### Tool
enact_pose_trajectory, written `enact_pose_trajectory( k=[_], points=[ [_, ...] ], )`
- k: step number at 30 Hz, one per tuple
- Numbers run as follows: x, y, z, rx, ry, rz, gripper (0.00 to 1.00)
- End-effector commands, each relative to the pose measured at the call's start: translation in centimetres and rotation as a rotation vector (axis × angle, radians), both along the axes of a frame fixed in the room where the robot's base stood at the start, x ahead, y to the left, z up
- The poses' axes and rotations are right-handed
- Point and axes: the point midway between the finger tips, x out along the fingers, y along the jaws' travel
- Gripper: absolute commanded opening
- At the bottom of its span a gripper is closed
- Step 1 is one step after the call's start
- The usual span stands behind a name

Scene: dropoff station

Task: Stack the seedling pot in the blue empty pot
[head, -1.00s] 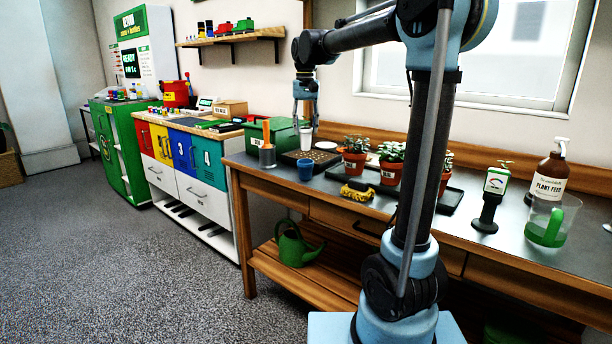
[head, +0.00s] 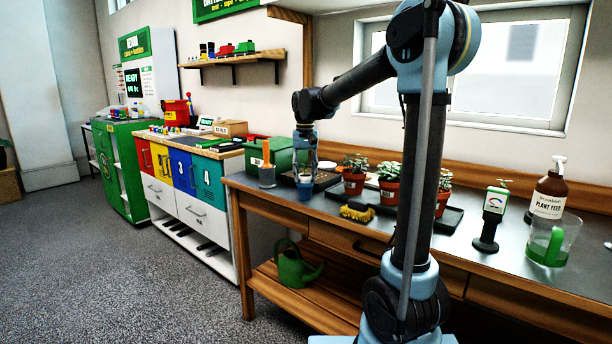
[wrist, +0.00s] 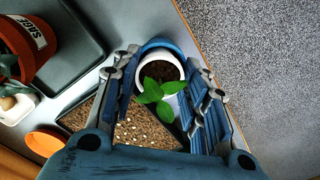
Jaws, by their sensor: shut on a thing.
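The seedling pot (wrist: 160,71) is white, with dark soil and a green seedling. It is between my gripper's fingers (wrist: 166,84) in the wrist view. The blue pot (wrist: 158,44) shows as a blue rim just beyond and under the white pot. In the head view the blue pot (head: 305,191) stands upright near the bench's front edge, with my gripper (head: 305,174) directly above it, shut on the seedling pot. The white pot is at or partly inside the blue pot's mouth; how deep it sits is hidden.
A grey cup with an orange-handled tool (head: 267,176) stands close left. A dark seed tray (wrist: 118,128) lies beside the pots. Terracotta plant pots (head: 354,184) stand on a tray to the right, with a yellow brush (head: 357,212) in front. The bench edge is close.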

Motion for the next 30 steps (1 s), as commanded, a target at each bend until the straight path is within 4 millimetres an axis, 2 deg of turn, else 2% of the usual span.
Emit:
enact_pose_trajectory(
  k=[19, 20, 21, 23, 30],
  points=[
    [-0.1, 0.1, -1.4, 0.000, 0.002, 0.002, 0.18],
    [-0.1, 0.1, -1.5, -0.001, 0.003, 0.002, 0.15],
    [0.0, 0.1, -1.5, -0.001, 0.004, 0.002, 0.49],
    [0.0, 0.1, -1.6, 0.000, 0.004, 0.002, 0.61],
    [-0.1, 0.1, -1.3, 0.000, 0.001, 0.002, 0.61]
  ],
)
